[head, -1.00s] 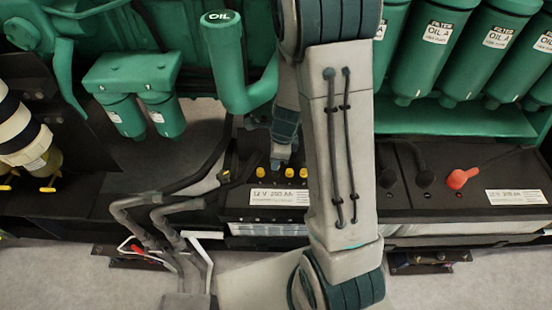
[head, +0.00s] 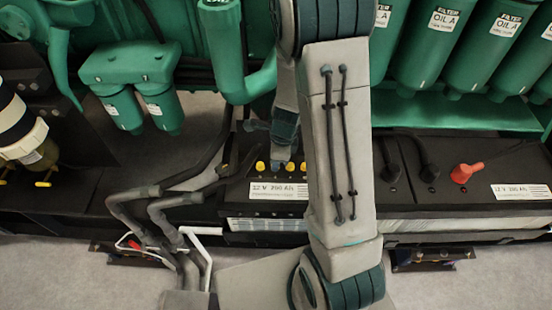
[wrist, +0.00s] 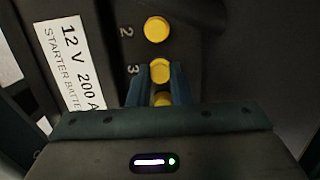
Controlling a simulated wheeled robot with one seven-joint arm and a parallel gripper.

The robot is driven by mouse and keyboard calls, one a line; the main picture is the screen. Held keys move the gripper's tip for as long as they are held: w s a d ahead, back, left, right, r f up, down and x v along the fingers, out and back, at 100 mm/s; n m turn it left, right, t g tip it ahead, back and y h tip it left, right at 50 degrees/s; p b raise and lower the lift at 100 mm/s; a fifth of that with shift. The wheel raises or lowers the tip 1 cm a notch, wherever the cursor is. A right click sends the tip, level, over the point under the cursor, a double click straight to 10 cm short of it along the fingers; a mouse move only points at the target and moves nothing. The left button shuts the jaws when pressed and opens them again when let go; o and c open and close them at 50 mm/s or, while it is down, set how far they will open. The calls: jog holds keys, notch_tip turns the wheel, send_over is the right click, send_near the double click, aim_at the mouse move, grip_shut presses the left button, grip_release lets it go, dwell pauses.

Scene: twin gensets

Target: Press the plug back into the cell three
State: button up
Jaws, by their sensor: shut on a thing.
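The starter battery (head: 265,208) sits under the green engine, with a row of yellow cell plugs along its top. My gripper (wrist: 160,72) is shut on the yellow plug (wrist: 159,71) beside the printed 3, with a blue finger on each side of it. I cannot tell whether this plug is fully down in its hole. The cell two plug (wrist: 156,29) stands apart beyond the fingertips, and it shows left of my gripper in the head view (head: 260,167). Another yellow plug (wrist: 162,99) shows between the fingers, partly hidden by my gripper's body.
A second battery (head: 450,205) with a red terminal cap (head: 465,173) stands to the right. Green oil filters (head: 435,50) and a green pipe (head: 224,60) hang above the batteries. Grey hoses (head: 150,212) run at the left. My arm hides part of the middle.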

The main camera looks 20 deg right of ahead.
jog(key=o, duration=0.8)
jog(key=shift+r, duration=0.1)
jog(key=shift+r+p, duration=2.4)
jog(key=shift+p, duration=0.05)
grip_shut()
